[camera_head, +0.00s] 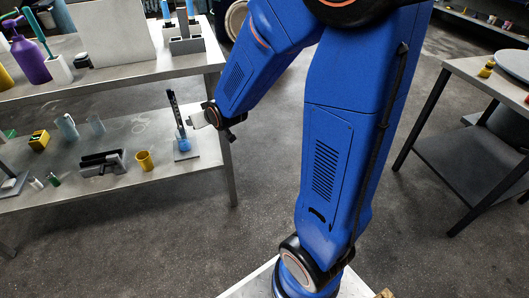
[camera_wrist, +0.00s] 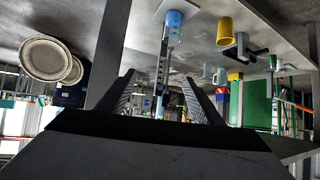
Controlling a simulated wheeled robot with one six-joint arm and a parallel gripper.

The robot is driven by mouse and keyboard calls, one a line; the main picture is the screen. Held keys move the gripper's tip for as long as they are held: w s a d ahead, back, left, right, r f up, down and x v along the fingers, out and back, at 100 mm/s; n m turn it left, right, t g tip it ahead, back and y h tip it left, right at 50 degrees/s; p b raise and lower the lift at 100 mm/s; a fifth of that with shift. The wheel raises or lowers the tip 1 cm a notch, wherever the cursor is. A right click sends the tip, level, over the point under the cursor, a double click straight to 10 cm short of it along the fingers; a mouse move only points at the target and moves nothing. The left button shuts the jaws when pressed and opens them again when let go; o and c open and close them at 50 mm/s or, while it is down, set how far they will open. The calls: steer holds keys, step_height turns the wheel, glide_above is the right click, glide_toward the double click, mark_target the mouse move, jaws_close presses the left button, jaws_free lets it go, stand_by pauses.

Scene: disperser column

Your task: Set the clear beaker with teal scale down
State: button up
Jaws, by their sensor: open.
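My gripper (camera_head: 201,119) is open beside a disperser stand at the right end of the lower shelf. The wrist view, turned upside down, shows its two fingers spread apart (camera_wrist: 163,98) with nothing clearly held between them. A light blue beaker (camera_head: 183,144) stands upright at the foot of the stand's dark column (camera_head: 175,112); it also shows in the wrist view (camera_wrist: 174,24). Two pale see-through beakers, one bluish (camera_head: 67,127) and one greyer (camera_head: 96,124), stand further left on the shelf. I cannot make out a teal scale on any beaker.
The lower shelf (camera_head: 125,190) also carries a yellow cup (camera_head: 145,161), a dark grey fixture (camera_head: 101,164) and a yellow box (camera_head: 39,140). The upper shelf (camera_head: 130,75) hangs above, with a table leg (camera_head: 227,160) right of the stand.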

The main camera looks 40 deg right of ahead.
steer(key=s+d+r+g, duration=0.1)
steer(key=s+r+g, duration=0.1)
steer(key=s, duration=1)
steer(key=s+r+g, duration=0.2)
steer(key=s+r, duration=0.2)
steer(key=s, duration=0.7)
steer(key=s+d+r+g, duration=0.1)
steer(key=s+r+g, duration=0.1)
steer(key=s, duration=1)
steer(key=shift+s+d+r+h, duration=0.3)
steer(key=shift+d+r, duration=0.05)
steer(key=shift+r, duration=0.4)
